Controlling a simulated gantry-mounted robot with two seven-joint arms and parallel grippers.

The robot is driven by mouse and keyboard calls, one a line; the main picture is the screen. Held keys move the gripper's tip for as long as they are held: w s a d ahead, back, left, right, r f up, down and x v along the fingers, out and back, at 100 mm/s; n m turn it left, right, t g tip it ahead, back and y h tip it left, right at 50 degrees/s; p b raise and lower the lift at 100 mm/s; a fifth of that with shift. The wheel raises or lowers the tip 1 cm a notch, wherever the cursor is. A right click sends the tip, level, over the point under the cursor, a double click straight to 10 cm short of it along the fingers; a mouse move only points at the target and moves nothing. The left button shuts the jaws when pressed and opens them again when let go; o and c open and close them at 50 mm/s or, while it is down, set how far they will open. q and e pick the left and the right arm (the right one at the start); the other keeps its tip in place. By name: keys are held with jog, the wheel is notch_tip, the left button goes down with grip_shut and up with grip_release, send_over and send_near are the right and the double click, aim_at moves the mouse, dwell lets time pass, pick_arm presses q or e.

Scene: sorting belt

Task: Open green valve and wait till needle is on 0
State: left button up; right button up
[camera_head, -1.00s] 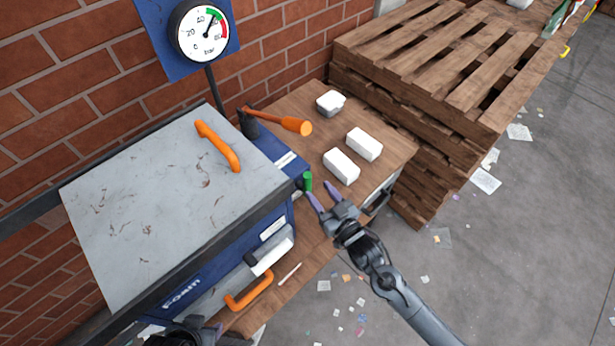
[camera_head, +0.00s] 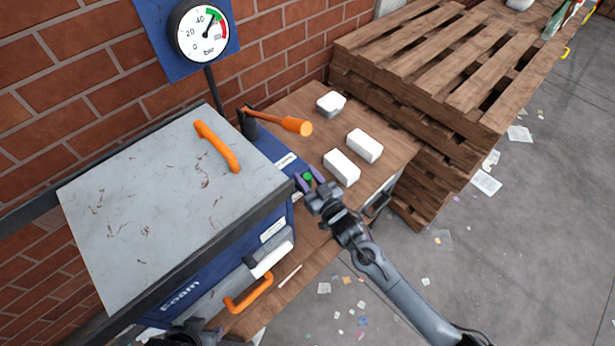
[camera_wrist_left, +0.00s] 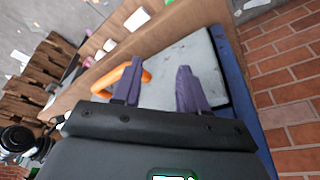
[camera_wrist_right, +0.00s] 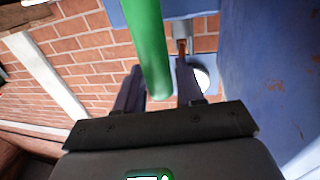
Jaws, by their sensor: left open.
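The green valve (camera_head: 308,177) is at the right front corner of the blue machine, mostly hidden by my right gripper (camera_head: 309,183). In the right wrist view the valve's green handle (camera_wrist_right: 150,50) reaches between the fingers of my right gripper (camera_wrist_right: 158,85). The fingers are apart, with a gap on the right side. The pressure gauge (camera_head: 192,42) hangs on a blue wall panel; its needle points up and right, a little past 40, well away from 0. My left gripper (camera_wrist_left: 158,85) is open and empty, near the machine's front; only part of it shows in the head view (camera_head: 195,334).
The grey lid (camera_head: 150,215) has an orange handle (camera_head: 216,147). A lower orange handle (camera_head: 249,293) is on the front. An orange lever (camera_head: 280,121) stands behind the valve. Three white blocks lie on the wooden top (camera_head: 295,97). Stacked pallets (camera_head: 430,60) stand at the right.

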grip_shut()
